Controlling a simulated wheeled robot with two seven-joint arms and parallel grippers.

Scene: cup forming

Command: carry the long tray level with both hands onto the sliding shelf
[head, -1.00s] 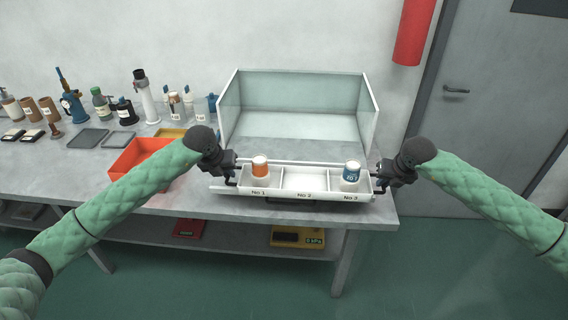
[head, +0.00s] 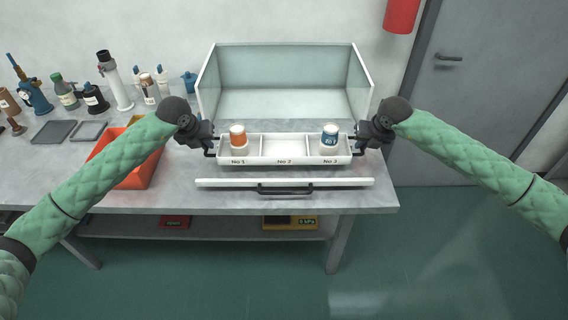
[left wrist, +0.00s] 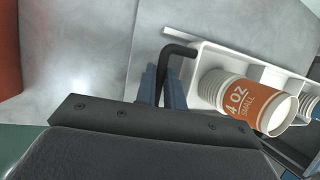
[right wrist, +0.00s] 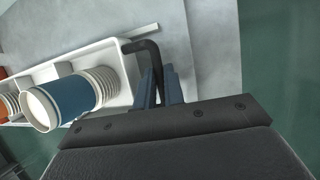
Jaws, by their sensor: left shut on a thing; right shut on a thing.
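The long white tray (head: 284,160) has compartments marked No 1, No 2 and No 3 and looks about level. An orange-banded cup (head: 238,137) stands upright in No 1, a blue-banded cup (head: 330,137) in No 3; No 2 is empty. My left gripper (head: 211,144) is shut on the tray's left black handle (left wrist: 178,50). My right gripper (head: 357,142) is shut on its right black handle (right wrist: 145,47). The sliding shelf's white front bar (head: 222,183) lies nearer me. I cannot tell whether the tray touches the surface below.
A clear-walled white box (head: 287,102) stands open-fronted just behind the tray. An orange bin (head: 140,176) sits near my left arm. Bottles and a dark blue stand (head: 36,97) fill the bench's left side. The bench right of the tray is clear.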

